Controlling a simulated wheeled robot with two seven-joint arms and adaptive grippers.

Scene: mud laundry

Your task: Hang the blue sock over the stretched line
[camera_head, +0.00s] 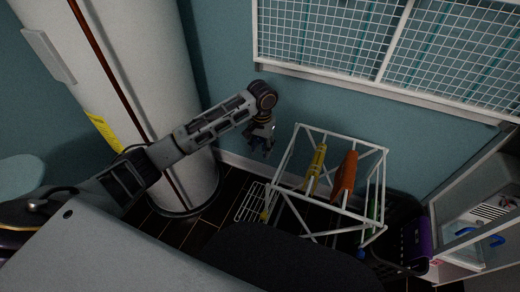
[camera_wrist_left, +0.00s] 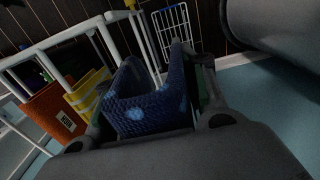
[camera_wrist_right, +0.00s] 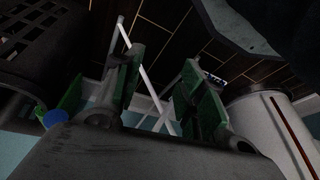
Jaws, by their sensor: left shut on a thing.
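My left gripper (camera_head: 262,143) hangs beside the white drying rack (camera_head: 297,150), at its left, near the wall. In the left wrist view it is shut on the blue sock (camera_wrist_left: 145,108), a knitted dark blue piece with lighter spots, bunched between the fingers. A yellow striped sock (camera_head: 315,168) and an orange cloth (camera_head: 345,175) hang on the rack; they also show in the left wrist view. I cannot tell a separate stretched line from the rack's rails. My right gripper (camera_wrist_right: 160,88) is open and empty, its green pads apart with rack bars behind.
A white tank (camera_head: 145,100) stands on the left. A wire mesh panel (camera_head: 335,40) is on the blue wall. At the right are a purple box (camera_head: 415,240) and a white open cabinet (camera_head: 460,220). A dark basket (camera_wrist_right: 30,45) shows in the right wrist view.

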